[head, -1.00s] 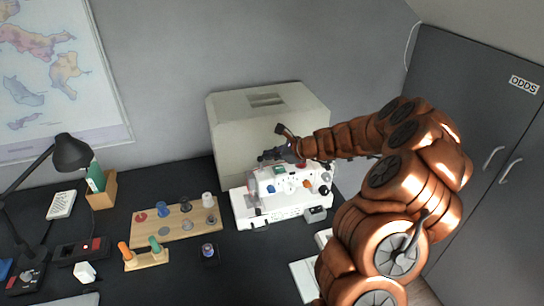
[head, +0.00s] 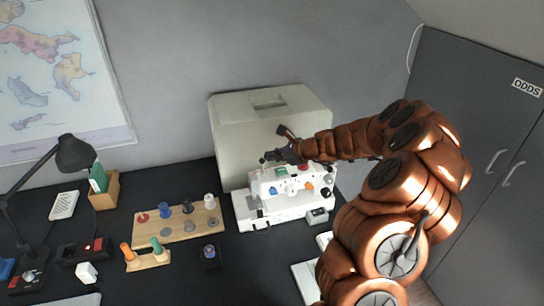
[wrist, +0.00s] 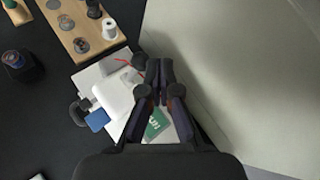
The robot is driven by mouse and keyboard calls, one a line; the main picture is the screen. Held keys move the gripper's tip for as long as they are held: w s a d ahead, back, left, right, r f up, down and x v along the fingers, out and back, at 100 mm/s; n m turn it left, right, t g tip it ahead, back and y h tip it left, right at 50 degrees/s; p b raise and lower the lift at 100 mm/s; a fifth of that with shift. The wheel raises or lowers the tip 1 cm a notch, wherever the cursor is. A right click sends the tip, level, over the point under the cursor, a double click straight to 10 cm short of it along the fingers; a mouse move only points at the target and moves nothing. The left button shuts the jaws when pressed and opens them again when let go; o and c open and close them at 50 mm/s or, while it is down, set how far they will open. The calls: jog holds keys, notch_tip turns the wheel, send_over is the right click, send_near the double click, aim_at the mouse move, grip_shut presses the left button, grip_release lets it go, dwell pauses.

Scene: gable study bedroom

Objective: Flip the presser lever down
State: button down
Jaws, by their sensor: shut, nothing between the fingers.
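A white sewing machine (head: 272,206) stands on the dark desk, and part of its white body (wrist: 112,97) shows in the wrist view. My gripper (head: 268,157) is above its left end, with its fingers pointing left. In the wrist view my gripper (wrist: 153,68) is shut and empty, over the machine's edge. I cannot make out which part is the presser lever; the gripper may hide it. A blue tab (wrist: 97,120) and a green label (wrist: 155,126) show on the machine. Whether the fingers touch it is unclear.
A large beige case (head: 228,135) stands close behind the machine. To the left are a wooden spool board (head: 150,234), a small wooden stand (head: 148,262) and a dark round-topped item (head: 209,253). A lamp (head: 74,154) is at far left. Grey cabinets (head: 470,110) stand right.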

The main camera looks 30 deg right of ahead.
jog(key=shift+r, duration=0.1)
dwell(0.7)
jog(key=shift+r+p, duration=0.7)
jog(key=shift+r, duration=0.05)
jog(key=s+d, duration=0.1)
jog(key=s+d+p, duration=0.1)
jog(key=d, duration=0.1)
jog(key=shift+s+r, duration=0.2)
jog(key=shift+s, duration=0.15)
jog(key=s+d+r+b, duration=0.3)
jog(key=s+d+r, duration=0.1)
jog(key=r, duration=0.3)
jog(key=shift+s+d, duration=0.15)
jog(key=shift+d, duration=0.35)
jog(key=shift+r, duration=0.1)
